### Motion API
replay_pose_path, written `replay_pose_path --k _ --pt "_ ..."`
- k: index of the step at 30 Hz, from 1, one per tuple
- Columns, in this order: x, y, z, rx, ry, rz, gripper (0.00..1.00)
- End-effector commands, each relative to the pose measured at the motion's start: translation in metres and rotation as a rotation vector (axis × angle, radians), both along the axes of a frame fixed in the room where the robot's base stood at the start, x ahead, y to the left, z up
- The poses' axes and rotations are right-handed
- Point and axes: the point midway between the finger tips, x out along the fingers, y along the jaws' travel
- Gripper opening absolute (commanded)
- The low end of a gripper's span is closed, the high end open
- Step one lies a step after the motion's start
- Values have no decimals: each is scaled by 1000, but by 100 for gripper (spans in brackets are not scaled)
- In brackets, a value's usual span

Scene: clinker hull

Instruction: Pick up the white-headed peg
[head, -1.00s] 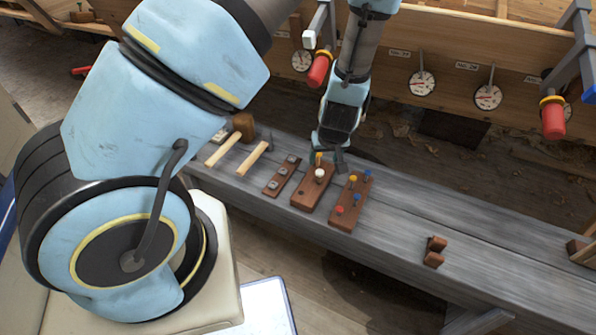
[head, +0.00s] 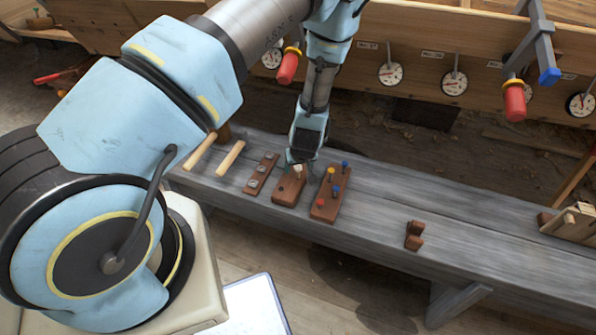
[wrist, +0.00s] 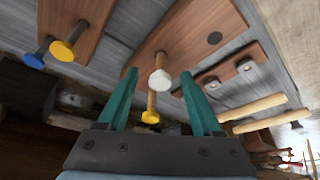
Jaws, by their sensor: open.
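The white-headed peg (wrist: 160,80) stands in a brown wooden block (wrist: 185,40), ahead of and between my open fingers in the wrist view. A yellow-headed peg (wrist: 150,117) is in the same block, nearer my palm. My gripper (wrist: 158,82) has its two green fingers apart, one on each side of the white head, with nothing held. In the head view my gripper (head: 300,160) is over the middle block (head: 288,190), and the white head (head: 297,168) shows just below it. I cannot tell whether a finger touches the peg.
To the right, another block (head: 325,210) holds yellow, blue and red pegs. To the left lie a block with metal pieces (head: 261,174) and wooden-handled tools (head: 230,158). A small brown stand (head: 414,235) sits farther right on the grey bench (head: 460,235). The bench between is clear.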

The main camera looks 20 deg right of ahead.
Motion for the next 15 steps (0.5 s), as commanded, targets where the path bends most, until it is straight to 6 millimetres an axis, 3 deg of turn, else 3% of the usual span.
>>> replay_pose_path --k 8,15 --pt "1 0 -3 -1 0 0 67" --pt "1 0 -3 0 0 0 41"
